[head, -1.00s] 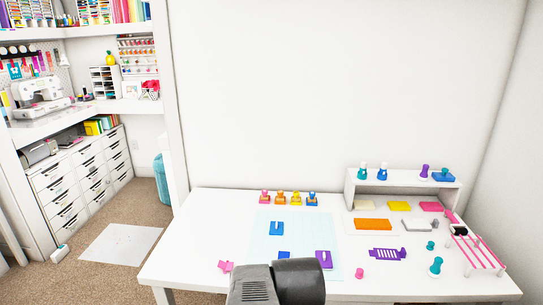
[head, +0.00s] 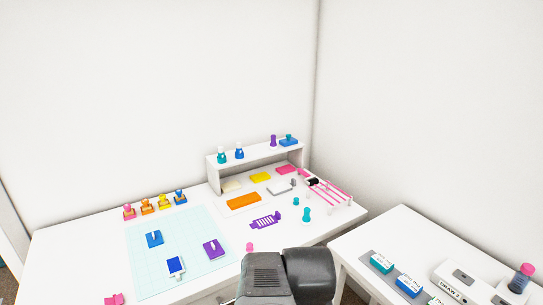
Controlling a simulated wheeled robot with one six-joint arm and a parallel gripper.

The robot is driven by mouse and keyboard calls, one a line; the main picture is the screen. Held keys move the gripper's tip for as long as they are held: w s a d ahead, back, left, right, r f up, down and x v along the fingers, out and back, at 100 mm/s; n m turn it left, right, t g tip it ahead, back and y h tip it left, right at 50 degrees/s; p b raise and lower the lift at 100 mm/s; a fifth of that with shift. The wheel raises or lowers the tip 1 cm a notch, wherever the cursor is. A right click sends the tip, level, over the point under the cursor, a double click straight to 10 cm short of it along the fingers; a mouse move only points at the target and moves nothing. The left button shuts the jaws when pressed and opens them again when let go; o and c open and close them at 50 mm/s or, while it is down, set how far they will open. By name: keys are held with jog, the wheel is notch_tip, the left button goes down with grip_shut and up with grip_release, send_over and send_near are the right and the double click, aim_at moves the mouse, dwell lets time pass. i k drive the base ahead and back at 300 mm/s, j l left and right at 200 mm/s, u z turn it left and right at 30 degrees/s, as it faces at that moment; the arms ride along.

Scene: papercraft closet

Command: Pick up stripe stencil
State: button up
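The stripe stencil appears to be the flat purple piece with slots (head: 265,219), lying on the white table (head: 75,248) right of the light blue mat. It lies in front of the orange block (head: 243,201). A dark grey part of my own arm shows at the bottom centre, nearer to me than the stencil and apart from it in the picture. My gripper's fingers are not in view.
A white shelf (head: 258,158) with small bottles stands at the table's back right. A pink rack (head: 328,190) and teal stampers (head: 306,213) are right of the stencil. The light blue mat (head: 195,230) holds blue and purple pieces. A second white table (head: 400,235) stands at right.

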aim_at(264, 222)
jog(key=i+u, duration=0.2)
jog(key=i, duration=0.3)
jog(key=i+l+u, duration=0.15)
jog(key=i, duration=0.3)
